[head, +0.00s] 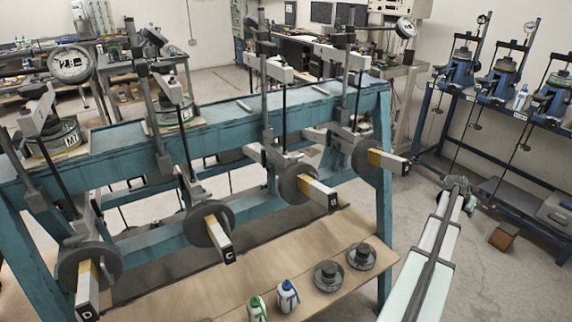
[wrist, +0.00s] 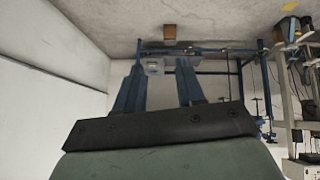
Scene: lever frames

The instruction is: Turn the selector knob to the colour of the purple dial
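I cannot make out a selector knob or a purple dial in either view. My gripper (wrist: 160,66) shows in the wrist view with its two blue-grey fingers apart and nothing between them. In the head view my arm reaches up from the lower right, and its far end (head: 457,186) is over the floor, right of the teal frame. The gripper's fingers are too small to tell apart there. A round white dial gauge (head: 70,64) stands at the upper left, and another white gauge (head: 404,27) is at the top right; neither looks purple.
A long teal lever frame (head: 225,125) with several weighted arms fills the left and middle. A wooden board (head: 215,283) below holds bottles and dark weights (head: 328,275). A blue bench (head: 490,104) with several machines stands along the right wall. Grey floor (head: 420,195) is open between them.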

